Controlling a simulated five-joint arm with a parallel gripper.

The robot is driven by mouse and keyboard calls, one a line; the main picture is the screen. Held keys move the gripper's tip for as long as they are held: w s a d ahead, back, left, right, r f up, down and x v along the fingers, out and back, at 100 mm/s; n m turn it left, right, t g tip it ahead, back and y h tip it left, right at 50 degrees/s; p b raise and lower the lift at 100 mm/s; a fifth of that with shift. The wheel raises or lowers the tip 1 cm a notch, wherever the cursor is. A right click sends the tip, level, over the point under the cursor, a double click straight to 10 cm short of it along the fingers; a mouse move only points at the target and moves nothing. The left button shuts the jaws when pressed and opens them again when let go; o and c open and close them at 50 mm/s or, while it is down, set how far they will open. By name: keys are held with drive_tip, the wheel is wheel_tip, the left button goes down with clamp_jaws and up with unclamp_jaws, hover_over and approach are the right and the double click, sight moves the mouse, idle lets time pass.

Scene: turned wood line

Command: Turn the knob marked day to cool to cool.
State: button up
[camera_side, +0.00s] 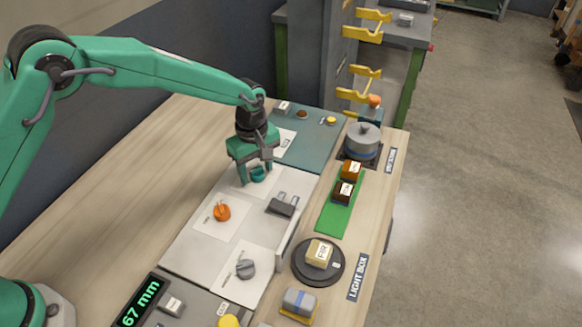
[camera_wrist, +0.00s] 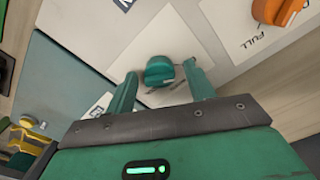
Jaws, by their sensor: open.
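A teal knob (camera_side: 258,175) stands on a white card on the pale panel (camera_side: 190,245); it also shows in the wrist view (camera_wrist: 158,71). My gripper (camera_side: 257,178) is over this knob, with its two fingers open on either side; no firm contact shows. In the wrist view, my open gripper (camera_wrist: 160,75) frames the knob, with a gap at each side. An orange knob (camera_side: 222,212) and a grey knob (camera_side: 245,269) stand on other cards. The orange card reads FULL in the wrist view. I cannot read day or cool on any card.
A dark grey block-like fitting (camera_side: 283,206) sits right of the teal knob. A green strip (camera_side: 331,218) with small blocks, a grey lidded pot (camera_side: 363,139) and a dark turntable (camera_side: 300,270) line the right edge. Bare wood (camera_side: 120,205) lies left of the panel.

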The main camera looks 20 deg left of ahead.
drive_tip(key=c, duration=1)
drive_tip(key=shift+m, duration=0.5)
drive_tip(key=m, duration=0.3)
drive_tip(key=shift+r+m, duration=0.1)
drive_tip(key=shift+m, duration=0.2)
drive_tip(key=m, duration=1.2)
drive_tip(key=shift+m, duration=0.3)
drive_tip(key=m, duration=0.6)
drive_tip(key=shift+d+m, duration=0.1)
drive_tip(key=shift+m, duration=0.3)
